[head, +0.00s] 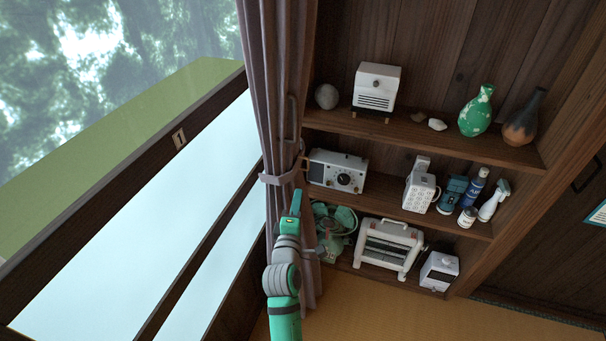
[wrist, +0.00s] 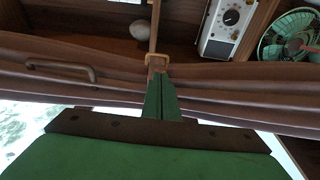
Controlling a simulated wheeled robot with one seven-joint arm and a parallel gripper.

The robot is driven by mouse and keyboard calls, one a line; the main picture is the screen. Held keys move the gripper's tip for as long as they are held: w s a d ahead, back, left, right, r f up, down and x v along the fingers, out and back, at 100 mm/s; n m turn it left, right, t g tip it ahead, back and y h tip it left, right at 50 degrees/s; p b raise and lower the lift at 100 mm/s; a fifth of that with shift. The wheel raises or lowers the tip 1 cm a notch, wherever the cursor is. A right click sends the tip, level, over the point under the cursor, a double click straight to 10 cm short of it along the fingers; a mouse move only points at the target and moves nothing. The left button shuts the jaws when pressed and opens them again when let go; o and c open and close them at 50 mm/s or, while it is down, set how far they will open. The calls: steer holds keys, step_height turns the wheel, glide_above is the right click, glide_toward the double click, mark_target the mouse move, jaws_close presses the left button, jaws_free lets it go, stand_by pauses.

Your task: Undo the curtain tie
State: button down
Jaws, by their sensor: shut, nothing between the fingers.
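The curtain (head: 272,90) is greyish mauve and hangs gathered beside the window. The curtain tie (head: 277,179) is a band around it at about mid height, and the folds are drawn in there. In the wrist view the curtain (wrist: 225,85) runs sideways across the picture. A tan loop (wrist: 158,57) with a narrow strap shows at its far edge, just beyond my fingertips. My gripper (head: 296,196) is green, shut and empty, close to the tie in the head view. Its shut fingers (wrist: 160,82) overlap the curtain in the wrist view; whether they touch it I cannot tell.
A wooden shelf unit (head: 400,133) stands right of the curtain, with a radio (head: 337,171) near the tie and a green fan (head: 336,220) below. A curved handle-like piece (wrist: 60,69) lies along the curtain. The window (head: 110,190) is on the left. Tatami floor (head: 380,312) is below.

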steer(key=shift+w+d+r, duration=0.1)
steer(key=shift+w+r, duration=0.15)
steer(key=shift+r, duration=0.05)
steer(key=w+d, duration=0.1)
steer(key=w, duration=0.9)
steer(key=shift+d, duration=0.15)
steer(key=shift+w, duration=0.1)
